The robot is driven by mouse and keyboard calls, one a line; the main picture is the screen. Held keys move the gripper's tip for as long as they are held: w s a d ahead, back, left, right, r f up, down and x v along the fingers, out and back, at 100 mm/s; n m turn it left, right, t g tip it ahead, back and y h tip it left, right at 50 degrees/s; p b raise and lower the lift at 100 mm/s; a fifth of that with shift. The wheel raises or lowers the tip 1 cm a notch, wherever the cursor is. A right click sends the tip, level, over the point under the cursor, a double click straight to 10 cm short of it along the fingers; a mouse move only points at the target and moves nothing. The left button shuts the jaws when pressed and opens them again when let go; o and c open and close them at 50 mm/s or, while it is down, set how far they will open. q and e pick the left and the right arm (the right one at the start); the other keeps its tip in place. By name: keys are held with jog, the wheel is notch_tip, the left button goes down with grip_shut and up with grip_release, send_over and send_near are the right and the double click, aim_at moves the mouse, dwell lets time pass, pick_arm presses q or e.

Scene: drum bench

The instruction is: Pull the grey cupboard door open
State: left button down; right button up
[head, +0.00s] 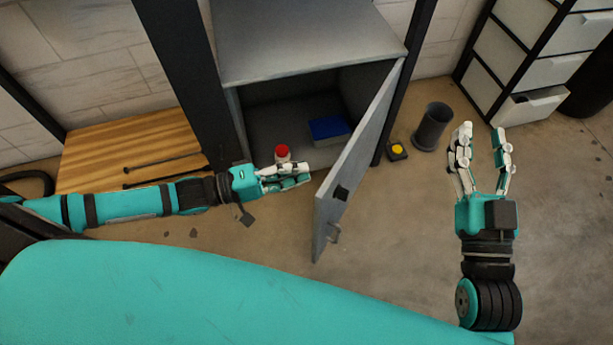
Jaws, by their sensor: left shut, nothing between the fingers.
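The grey cupboard (300,48) stands at the back middle of the head view. Its grey door (357,160) is hinged on the right and stands wide open, swung out toward me. My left gripper (308,173) is shut and empty, in front of the cupboard opening and to the left of the door. Whether it touches the door's inner face I cannot tell. My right gripper (484,130) is open and empty, fingers pointing up, well to the right of the door.
Inside the cupboard are a blue box (328,129) and a red-topped item (282,152). A dark cylinder (433,126) and a yellow-topped black item (398,150) stand right of the door. A wooden board (125,150) lies left. Drawers (535,105) stand at upper right.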

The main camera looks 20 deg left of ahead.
pick_arm(q)
jog(key=shift+s+d, duration=0.25)
jog(key=shift+d, duration=0.9)
pick_arm(e)
jog(key=shift+s+r+t+y, duration=0.2)
jog(key=shift+r+t, duration=0.1)
jog(key=shift+r, duration=0.25)
jog(key=shift+s+r+t+y, duration=0.2)
jog(key=shift+r+t, duration=0.1)
jog(key=shift+r, duration=0.2)
